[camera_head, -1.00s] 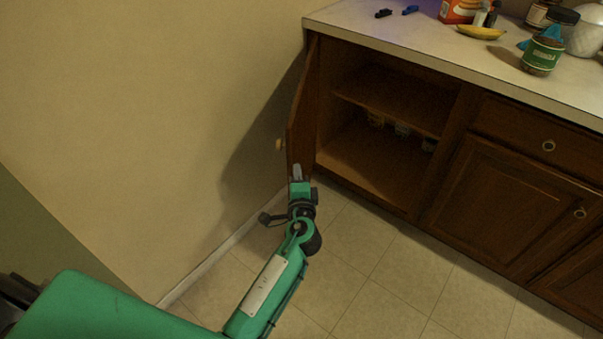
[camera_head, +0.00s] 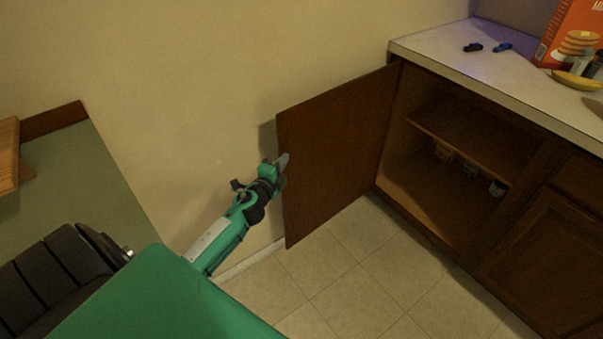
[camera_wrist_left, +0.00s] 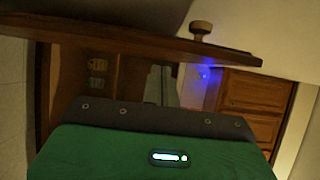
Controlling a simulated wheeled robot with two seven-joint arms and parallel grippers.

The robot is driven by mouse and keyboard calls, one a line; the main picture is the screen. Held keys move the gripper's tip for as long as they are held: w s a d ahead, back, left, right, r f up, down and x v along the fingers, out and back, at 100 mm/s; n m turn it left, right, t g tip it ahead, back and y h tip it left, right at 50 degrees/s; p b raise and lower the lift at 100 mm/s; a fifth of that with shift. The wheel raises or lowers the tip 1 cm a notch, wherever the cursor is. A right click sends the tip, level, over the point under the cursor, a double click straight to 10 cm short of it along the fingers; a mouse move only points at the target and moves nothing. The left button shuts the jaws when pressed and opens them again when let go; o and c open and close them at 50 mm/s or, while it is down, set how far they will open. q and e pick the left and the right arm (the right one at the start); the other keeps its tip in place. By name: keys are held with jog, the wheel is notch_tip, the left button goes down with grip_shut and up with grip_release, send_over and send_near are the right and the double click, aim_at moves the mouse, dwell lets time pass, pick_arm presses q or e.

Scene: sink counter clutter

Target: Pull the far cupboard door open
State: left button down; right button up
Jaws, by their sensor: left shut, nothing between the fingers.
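The far cupboard door (camera_head: 335,150) is brown wood and stands swung wide open. Its flat inner face shows in the head view, reaching from the cupboard's left side toward the wall. The door also shows in the left wrist view (camera_wrist_left: 150,45) as a brown strip, with its round knob (camera_wrist_left: 201,30) on the outer side. In the head view the knob is hidden. My left gripper (camera_head: 283,161) is shut and empty at the door's free edge, overlapping its inner face; I cannot tell whether they touch. My right gripper is not in view.
The open cupboard has a shelf (camera_head: 470,135) and several small jars. Above it, the counter (camera_head: 440,65) holds two small dark items, a banana (camera_head: 577,80) and an orange box (camera_head: 572,35). A wall stands behind the door. Tiled floor (camera_head: 350,260) in front is clear.

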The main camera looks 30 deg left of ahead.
pick_arm(q)
jog(key=shift+w+a, duration=0.2)
jog(key=shift+a, duration=0.65)
jog(key=shift+w+a, duration=0.2)
jog(key=shift+a, duration=0.65)
jog(key=shift+w+a, duration=0.2)
jog(key=shift+a, duration=0.65)
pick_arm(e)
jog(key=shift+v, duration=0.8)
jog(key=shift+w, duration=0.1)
